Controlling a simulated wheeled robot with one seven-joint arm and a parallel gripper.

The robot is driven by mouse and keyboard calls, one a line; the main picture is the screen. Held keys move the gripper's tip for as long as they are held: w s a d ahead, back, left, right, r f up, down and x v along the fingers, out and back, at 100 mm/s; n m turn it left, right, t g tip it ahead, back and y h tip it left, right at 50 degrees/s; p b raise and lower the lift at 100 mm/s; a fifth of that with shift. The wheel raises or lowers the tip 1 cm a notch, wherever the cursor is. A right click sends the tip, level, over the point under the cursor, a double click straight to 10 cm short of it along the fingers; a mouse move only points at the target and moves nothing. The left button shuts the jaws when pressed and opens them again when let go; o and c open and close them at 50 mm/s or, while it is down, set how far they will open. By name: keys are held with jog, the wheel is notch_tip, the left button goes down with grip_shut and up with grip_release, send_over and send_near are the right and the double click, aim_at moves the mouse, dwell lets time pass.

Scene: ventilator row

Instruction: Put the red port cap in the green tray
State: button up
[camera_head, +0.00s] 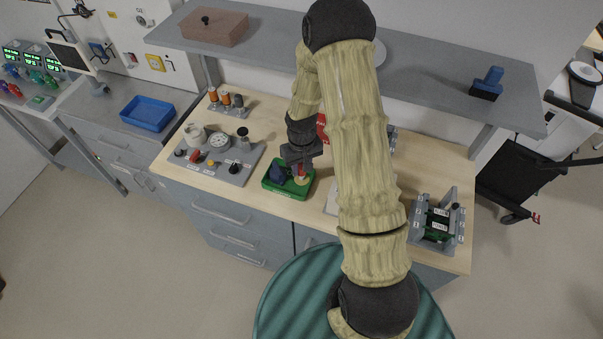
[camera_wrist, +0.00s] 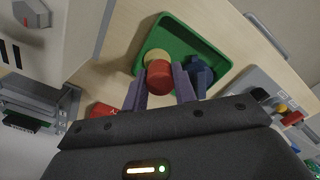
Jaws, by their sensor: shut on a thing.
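The red port cap (camera_wrist: 159,76) is between the fingers of my gripper (camera_wrist: 160,88) in the wrist view. My gripper is shut on it. The green tray (camera_wrist: 183,28) lies just beyond, and the cap overlaps its near edge in that view. The tray also shows in the head view (camera_head: 274,191), with my gripper (camera_head: 301,172) over its right part. A dark blue piece (camera_wrist: 198,72) and a round tan piece (camera_wrist: 155,57) are in the tray. I cannot tell whether the cap touches the tray or the tan piece.
A grey panel with knobs and a gauge (camera_head: 238,167) stands left of the tray. A blue bin (camera_head: 147,113) is farther left. A shelf (camera_head: 420,84) runs above the bench. A grey fixture with green boards (camera_head: 437,222) stands at the bench's right end.

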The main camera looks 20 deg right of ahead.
jog(key=shift+f, duration=0.15)
notch_tip(320, 180, down, 4)
jog(key=shift+r+p, duration=0.2)
jog(key=shift+p, duration=0.5)
jog(key=shift+f, duration=0.15)
jog(key=shift+f+b, duration=0.4)
jog(key=o, duration=1)
jog(key=shift+c, duration=0.2)
jog(key=shift+r, duration=0.1)
